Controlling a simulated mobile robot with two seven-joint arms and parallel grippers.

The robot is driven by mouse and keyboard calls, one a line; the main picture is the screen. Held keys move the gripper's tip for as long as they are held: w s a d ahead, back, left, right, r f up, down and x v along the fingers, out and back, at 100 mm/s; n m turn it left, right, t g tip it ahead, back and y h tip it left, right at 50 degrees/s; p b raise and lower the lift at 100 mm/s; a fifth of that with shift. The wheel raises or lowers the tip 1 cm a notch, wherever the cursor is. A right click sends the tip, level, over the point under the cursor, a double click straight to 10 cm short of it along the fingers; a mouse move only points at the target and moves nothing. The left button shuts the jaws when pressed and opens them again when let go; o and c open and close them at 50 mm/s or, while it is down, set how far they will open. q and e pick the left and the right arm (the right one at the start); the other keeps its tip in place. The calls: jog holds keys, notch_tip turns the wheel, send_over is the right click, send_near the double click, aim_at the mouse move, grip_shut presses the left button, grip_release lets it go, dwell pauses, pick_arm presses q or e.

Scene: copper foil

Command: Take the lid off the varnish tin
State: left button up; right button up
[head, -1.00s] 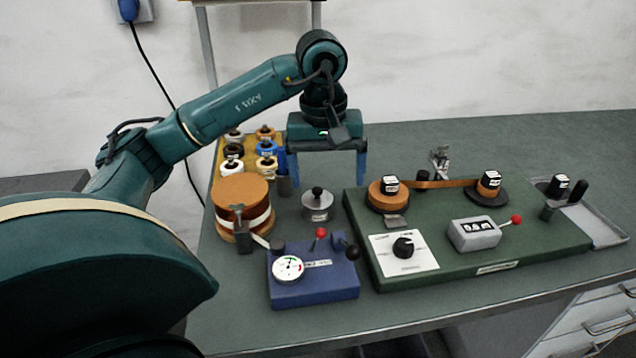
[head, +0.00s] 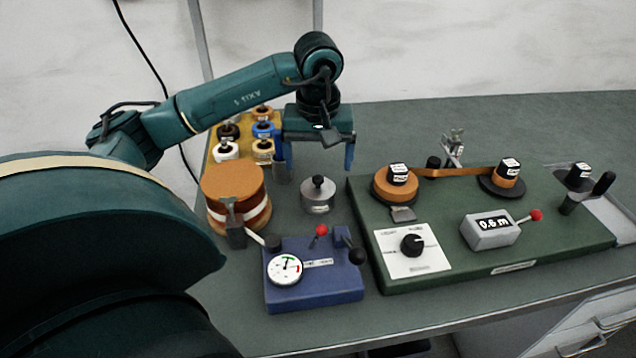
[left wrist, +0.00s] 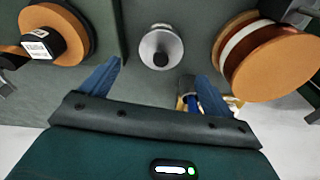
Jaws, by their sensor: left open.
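The varnish tin (head: 318,204) is a small round grey metal tin. Its lid (head: 318,188) is on it, with a dark knob on top. The tin stands upright on the bench between the large copper roll and the green board. My left gripper (head: 319,166) is open and empty, above and behind the tin, with its blue fingers pointing down. In the left wrist view the tin (left wrist: 161,47) lies ahead of and between the two spread fingertips, apart from both. My right gripper is not in view.
A large copper roll (head: 233,183) stands left of the tin. A blue gauge box (head: 315,285) with levers is in front. The green winding board (head: 450,265) is to the right. Several small spools stand in a yellow rack (head: 214,147) at the back left.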

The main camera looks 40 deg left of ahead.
aim_at(318, 178)
pick_arm(q)
jog(key=shift+w+a+f, duration=0.1)
jog(key=shift+a+f, duration=0.05)
jog(key=shift+f, duration=2.5)
jog(key=c, duration=1.1)
